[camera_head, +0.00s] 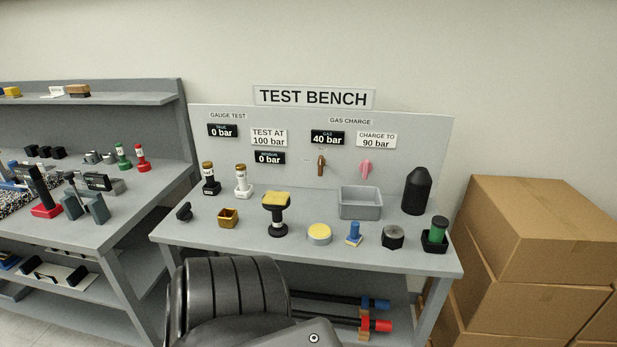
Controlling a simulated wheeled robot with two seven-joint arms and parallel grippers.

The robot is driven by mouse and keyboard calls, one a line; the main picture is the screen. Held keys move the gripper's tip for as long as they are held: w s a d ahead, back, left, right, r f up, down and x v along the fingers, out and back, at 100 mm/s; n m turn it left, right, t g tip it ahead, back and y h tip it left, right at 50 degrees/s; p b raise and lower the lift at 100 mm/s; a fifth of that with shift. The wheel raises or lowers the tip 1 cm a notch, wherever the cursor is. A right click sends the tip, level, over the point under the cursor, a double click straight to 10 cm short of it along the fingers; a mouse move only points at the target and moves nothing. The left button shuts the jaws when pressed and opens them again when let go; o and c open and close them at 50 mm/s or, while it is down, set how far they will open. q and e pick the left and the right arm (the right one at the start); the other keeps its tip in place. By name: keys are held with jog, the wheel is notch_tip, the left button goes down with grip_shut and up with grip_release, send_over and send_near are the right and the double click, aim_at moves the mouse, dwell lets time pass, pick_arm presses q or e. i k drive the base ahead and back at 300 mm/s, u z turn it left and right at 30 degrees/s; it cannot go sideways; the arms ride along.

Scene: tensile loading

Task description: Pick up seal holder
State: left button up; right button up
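No item in view carries a label naming it the seal holder, and I cannot tell which one it is. Small parts stand along the front of the test bench (200,232): a gold square open-topped cup (228,218), a black stand with a yellow top (277,214), a grey disc with a yellow top (319,234), a blue flanged plug (354,233), a black hex piece (392,237) and a green cylinder in a black tray (436,234). Neither gripper shows. A black ribbed part of my own body covers the bottom middle.
A grey bin (360,203) and a tall black cylinder (416,190) stand at the back of the bench. A black knob (184,212) is at its left. Cardboard boxes (540,225) are stacked on the right. A cluttered second bench (120,215) is on the left.

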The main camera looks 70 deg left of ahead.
aim_at(275, 202)
jog(key=u, duration=0.25)
jog(key=i, duration=0.7)
jog(key=u, duration=1.25)
jog(key=i, duration=0.45)
jog(key=u, duration=0.45)
